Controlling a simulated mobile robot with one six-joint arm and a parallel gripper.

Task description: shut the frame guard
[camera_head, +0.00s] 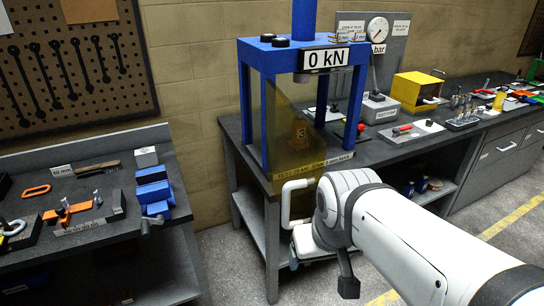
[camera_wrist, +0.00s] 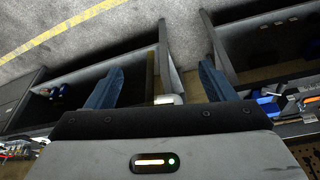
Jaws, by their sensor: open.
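The frame guard (camera_head: 292,130) is a see-through amber panel on the blue press frame in the head view. It looks swung out at an angle from the frame, with printed lettering along its lower edge. A white bar handle (camera_head: 286,200) shows low at the front, just left of my arm's end. In the wrist view my gripper (camera_wrist: 161,68) is open, its two blue fingers wide apart. A thin amber-brown strip, seemingly the guard's edge (camera_wrist: 150,75), and a white piece, probably the handle (camera_wrist: 168,99), show between the fingers. Contact cannot be told.
The blue press (camera_head: 250,120) stands on a dark bench (camera_head: 420,145) with a gauge (camera_head: 377,30) and a yellow box (camera_head: 415,90). A left bench (camera_head: 90,240) holds tools and a blue vise (camera_head: 153,190). A floor gap lies between the benches.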

